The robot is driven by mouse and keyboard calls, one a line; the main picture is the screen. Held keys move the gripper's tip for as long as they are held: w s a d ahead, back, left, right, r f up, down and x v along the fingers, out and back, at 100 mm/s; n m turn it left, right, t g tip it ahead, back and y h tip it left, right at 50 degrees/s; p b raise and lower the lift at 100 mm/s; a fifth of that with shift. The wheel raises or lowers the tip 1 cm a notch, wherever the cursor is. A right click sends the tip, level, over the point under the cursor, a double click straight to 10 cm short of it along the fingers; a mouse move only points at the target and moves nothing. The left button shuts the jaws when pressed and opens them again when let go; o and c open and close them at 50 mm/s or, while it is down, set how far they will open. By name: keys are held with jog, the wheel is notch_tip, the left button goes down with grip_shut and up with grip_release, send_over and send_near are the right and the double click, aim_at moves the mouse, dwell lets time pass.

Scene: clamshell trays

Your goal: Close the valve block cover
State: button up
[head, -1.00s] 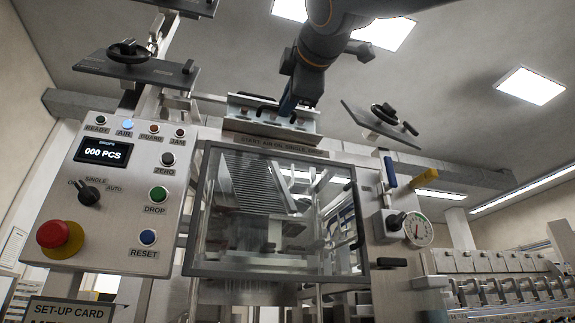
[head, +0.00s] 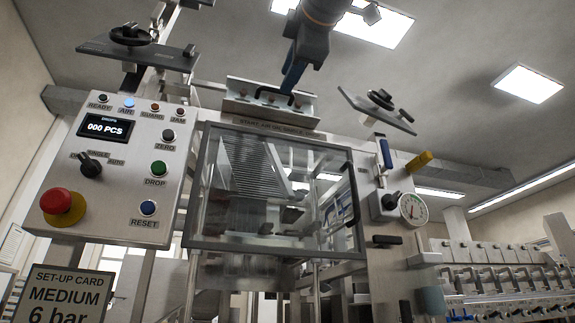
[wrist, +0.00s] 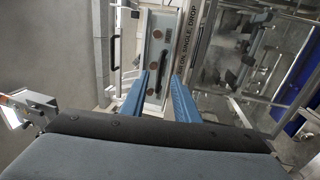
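The valve block (head: 240,104) is a pale metal housing above the clear guard window, with brown-red round parts along it. In the wrist view the valve block (wrist: 152,98) shows brown round fittings and a black bar handle (wrist: 163,68). I cannot tell clearly which panel is its cover. My gripper (wrist: 159,74) has two blue fingers spread apart, with nothing held. The handle appears between and just beyond the fingertips; contact cannot be judged. In the head view my gripper (head: 290,88) reaches down to the block from above, and its fingertips overlap the block's front.
Below is the clear guard window (head: 225,243) in a dark frame. A control panel (head: 115,205) with a red stop button stands left. Dark tilted plates flank the arm.

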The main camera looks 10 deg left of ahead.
jog(key=shift+b+v, duration=1.5)
jog(key=shift+v, duration=0.55)
